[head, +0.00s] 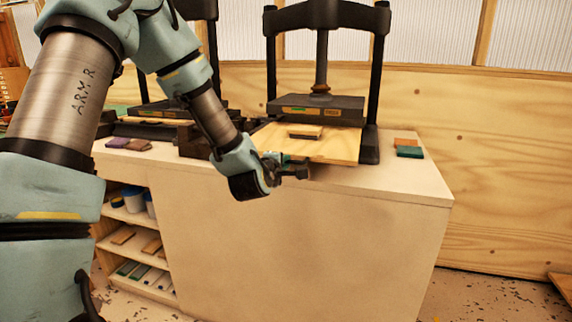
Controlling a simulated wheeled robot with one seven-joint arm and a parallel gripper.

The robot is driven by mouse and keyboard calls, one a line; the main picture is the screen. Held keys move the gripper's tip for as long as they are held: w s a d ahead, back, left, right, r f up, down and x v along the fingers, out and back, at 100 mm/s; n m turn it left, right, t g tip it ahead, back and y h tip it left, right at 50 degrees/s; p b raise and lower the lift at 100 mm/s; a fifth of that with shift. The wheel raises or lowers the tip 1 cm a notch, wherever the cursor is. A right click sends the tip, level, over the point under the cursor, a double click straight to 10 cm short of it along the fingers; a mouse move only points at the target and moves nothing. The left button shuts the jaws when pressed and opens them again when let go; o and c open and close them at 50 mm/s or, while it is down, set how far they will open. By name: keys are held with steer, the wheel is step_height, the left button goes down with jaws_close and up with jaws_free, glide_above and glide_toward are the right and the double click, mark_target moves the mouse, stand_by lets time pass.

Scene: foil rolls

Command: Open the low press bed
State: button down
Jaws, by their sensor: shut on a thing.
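The right-hand press (317,106) stands on the pale bench, with black posts and a dark platen. Its pale wooden bed (336,151) lies low beneath the platen and sticks out toward the bench's front edge. A small wooden block (305,131) sits on the bed, close to the platen. My gripper (297,171) is at the bed's front edge and is shut on it or on a handle there. The exact grip is small and partly hidden by my wrist.
A second press (150,115) stands at the left, partly behind my arm. Small brown and green blocks (408,148) lie right of the press on the bench (400,180). Purple and brown pieces (118,142) lie at the left. Open shelves (130,215) hold cups and bars. The floor at right is mostly clear.

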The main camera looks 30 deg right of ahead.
steer(key=shift+s+a, duration=0.1)
steer(key=c, duration=0.9)
jaws_free()
steer(key=shift+b+v, duration=3.6)
steer(key=shift+v, duration=1.75)
